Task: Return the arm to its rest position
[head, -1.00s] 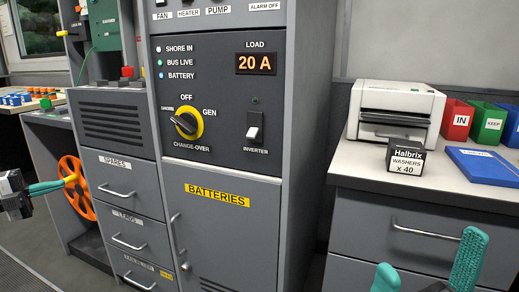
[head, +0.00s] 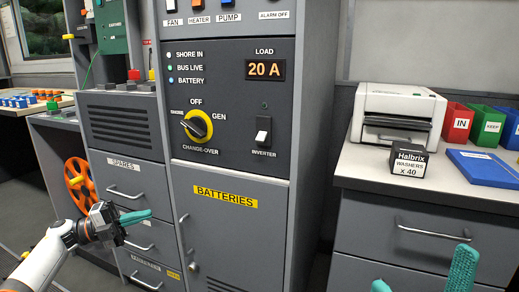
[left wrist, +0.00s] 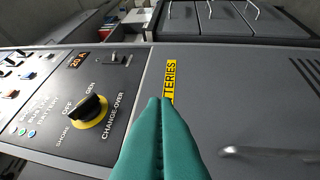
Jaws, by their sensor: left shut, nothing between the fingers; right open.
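My left gripper (head: 136,217) is in the lower left of the head view, in front of the drawers. Its teal fingers are shut together with nothing between them. In the left wrist view the shut fingers (left wrist: 160,140) point toward the cabinet front, overlapping the BATTERIES label (left wrist: 170,80). I cannot tell the exact gap, but no contact shows. My right gripper (head: 422,280) is at the bottom right edge of the head view, its two teal fingers apart and empty, in front of the right-hand drawers.
The grey panel has a yellow-ringed change-over knob (head: 198,126), an inverter switch (head: 263,131) and a 20 A display (head: 265,69). Below is the batteries door (head: 230,235). Drawers (head: 135,195) and an orange wheel (head: 78,183) stand left. A printer (head: 397,115) and washers box (head: 407,159) sit on the right counter.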

